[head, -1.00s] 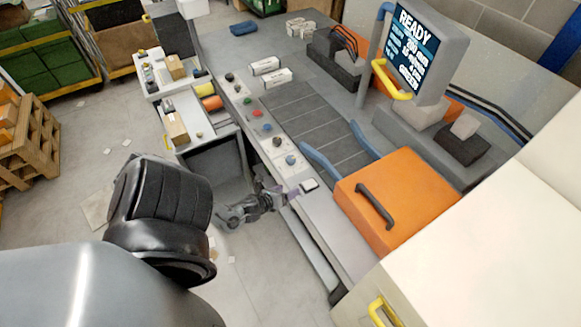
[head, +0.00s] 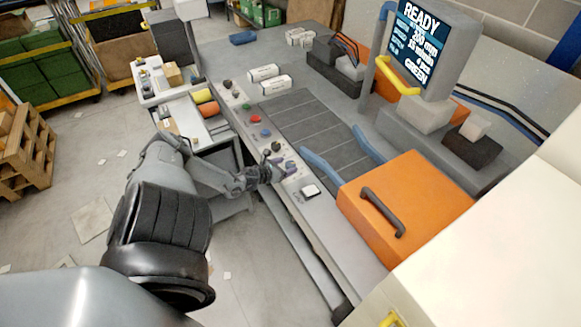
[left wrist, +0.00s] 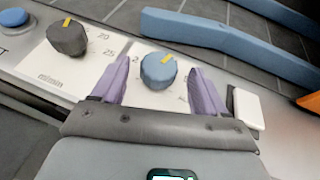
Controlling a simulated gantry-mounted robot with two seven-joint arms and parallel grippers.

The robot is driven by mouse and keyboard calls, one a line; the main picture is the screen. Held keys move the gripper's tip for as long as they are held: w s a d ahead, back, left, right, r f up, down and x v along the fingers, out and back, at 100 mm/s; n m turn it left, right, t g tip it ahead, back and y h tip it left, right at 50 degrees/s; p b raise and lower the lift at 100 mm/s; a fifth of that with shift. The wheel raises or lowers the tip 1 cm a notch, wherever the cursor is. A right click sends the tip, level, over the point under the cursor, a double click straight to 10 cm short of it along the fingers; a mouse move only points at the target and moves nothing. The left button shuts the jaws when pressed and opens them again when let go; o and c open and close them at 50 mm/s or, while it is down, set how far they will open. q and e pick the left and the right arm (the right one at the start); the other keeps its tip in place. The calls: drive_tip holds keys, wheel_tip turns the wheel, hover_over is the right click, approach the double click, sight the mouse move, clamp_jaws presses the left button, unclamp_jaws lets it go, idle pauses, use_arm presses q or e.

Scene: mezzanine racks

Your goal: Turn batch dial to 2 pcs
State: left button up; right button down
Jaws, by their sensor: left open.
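A blue dial (left wrist: 158,72) with a yellow pointer mark sits on a white plate on the console. In the left wrist view its mark points up and slightly right. It appears to be the batch dial; its scale is mostly hidden. My left gripper (left wrist: 157,82) is open, with one purple finger on each side of the blue dial and visible gaps. In the head view the left gripper (head: 284,173) is at the front control strip, partly covering the dial. A dark grey dial (left wrist: 68,38) with 20 and 25 markings is left of it.
A white switch (left wrist: 247,108) lies right of the fingers. Blue rails (left wrist: 215,35) rise behind the dial. An orange cover (head: 405,205) stands right of the strip. The screen (head: 418,50) reads READY and GREEN. Red (head: 256,119) and green buttons are farther along.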

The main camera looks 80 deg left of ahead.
sight(290, 164)
use_arm(q)
drive_tip(key=shift+b+x, duration=0.45)
drive_tip(key=shift+x, duration=1.3)
drive_tip(key=c, duration=1)
